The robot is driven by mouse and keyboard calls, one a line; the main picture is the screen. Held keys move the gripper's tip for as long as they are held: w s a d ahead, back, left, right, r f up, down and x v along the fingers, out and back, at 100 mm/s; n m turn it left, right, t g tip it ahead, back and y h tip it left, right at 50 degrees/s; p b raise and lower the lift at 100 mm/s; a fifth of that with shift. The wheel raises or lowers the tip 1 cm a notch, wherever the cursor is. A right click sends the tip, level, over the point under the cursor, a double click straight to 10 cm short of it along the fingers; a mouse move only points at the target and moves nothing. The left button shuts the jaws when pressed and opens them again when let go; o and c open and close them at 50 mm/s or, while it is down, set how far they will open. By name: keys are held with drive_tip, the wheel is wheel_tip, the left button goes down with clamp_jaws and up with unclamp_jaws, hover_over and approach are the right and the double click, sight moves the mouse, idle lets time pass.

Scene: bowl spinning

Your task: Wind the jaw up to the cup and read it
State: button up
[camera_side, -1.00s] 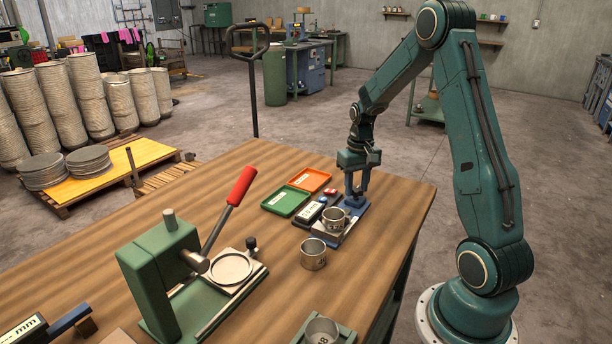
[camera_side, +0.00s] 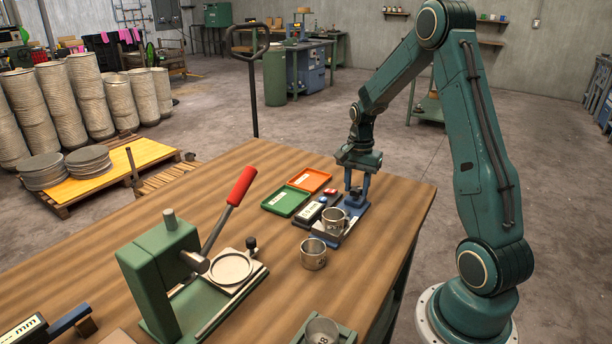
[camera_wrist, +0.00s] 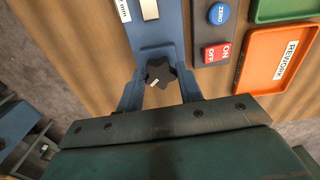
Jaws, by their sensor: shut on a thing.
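My gripper (camera_side: 357,192) points down at the far end of the blue measuring fixture (camera_side: 349,226). In the wrist view, its two blue fingers (camera_wrist: 160,88) are shut on a black star-shaped knob (camera_wrist: 160,72) with a pale mark. Whether the jaw touches the cup cannot be told. The readout box (camera_side: 312,213) lies left of the cup; its figures are not legible. The blue ZERO button (camera_wrist: 219,13) and red ON/OFF button (camera_wrist: 216,53) show in the wrist view.
Green (camera_side: 286,202) and orange (camera_side: 310,180) trays lie left of the fixture; the orange one is labelled REWORK. A second cup (camera_side: 313,262) stands in front. A third cup (camera_side: 321,331) sits in a holder nearby. A green press with a red lever (camera_side: 241,186) stands at left.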

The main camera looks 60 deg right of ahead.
sight(356, 189)
drive_tip(key=shift+r+m, duration=0.1)
drive_tip(key=shift+m, duration=1.3)
drive_tip(key=o, duration=1)
wheel_tip(356, 189, up, 14)
